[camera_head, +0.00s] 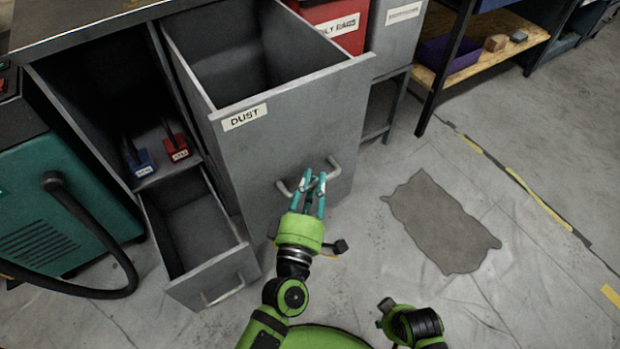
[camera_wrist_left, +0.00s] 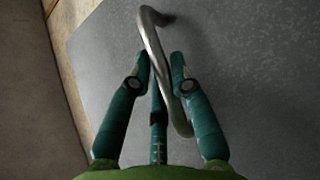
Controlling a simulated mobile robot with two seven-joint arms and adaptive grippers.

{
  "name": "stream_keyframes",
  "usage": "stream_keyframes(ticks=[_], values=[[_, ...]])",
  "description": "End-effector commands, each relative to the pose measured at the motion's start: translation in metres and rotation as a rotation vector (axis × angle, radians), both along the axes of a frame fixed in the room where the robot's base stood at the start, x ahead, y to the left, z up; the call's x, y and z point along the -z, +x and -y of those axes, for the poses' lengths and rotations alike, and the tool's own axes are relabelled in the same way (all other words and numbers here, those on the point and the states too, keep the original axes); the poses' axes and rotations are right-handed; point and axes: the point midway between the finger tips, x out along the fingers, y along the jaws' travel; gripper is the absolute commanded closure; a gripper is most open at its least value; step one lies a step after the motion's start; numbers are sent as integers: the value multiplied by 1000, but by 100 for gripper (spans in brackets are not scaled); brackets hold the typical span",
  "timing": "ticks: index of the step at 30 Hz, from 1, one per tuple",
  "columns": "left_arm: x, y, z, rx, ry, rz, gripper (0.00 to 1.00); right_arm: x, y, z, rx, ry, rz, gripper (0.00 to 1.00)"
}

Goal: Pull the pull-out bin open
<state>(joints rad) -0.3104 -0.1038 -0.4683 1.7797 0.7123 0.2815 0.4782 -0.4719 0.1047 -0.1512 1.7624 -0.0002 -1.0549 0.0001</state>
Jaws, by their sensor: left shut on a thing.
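The pull-out bin (camera_head: 262,148) is a tall grey box labelled DUST, and it stands well out from the grey cabinet with its empty inside showing from above. Its curved metal handle (camera_head: 333,172) is on the front panel. My left gripper (camera_head: 316,178) is at the handle, with its teal fingers on either side of the bar and shut on it. In the left wrist view the handle (camera_wrist_left: 152,42) runs between the fingers against the grey panel. My right arm (camera_head: 412,322) shows at the bottom, but its fingers cannot be made out.
A smaller lower drawer (camera_head: 212,272) stands open to the left of the bin. A teal machine (camera_head: 50,205) with a black hose is at the far left. A dark flat patch (camera_head: 440,222) lies on the floor at the right, where the floor is otherwise clear.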

Motion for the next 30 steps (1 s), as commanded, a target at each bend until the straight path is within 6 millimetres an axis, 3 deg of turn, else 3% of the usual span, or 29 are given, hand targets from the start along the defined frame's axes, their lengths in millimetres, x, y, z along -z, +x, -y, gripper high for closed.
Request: stream_keyframes(ticks=[4,5,6,19,30], values=[[0,0,0,-1,4,1,100,0,0,0,0,0,0,60],[0,0,0,-1,4,1,67,0,0,0,0,0,0,60],[0,0,0,-1,4,1,54,0,0,0,0,0,0,60],[2,-7,-2,0,2,-2,54,-1,0,0,1,0,0,60],[12,-77,-16,3,3,-4,54,0,0,0,0,0,0,60]])
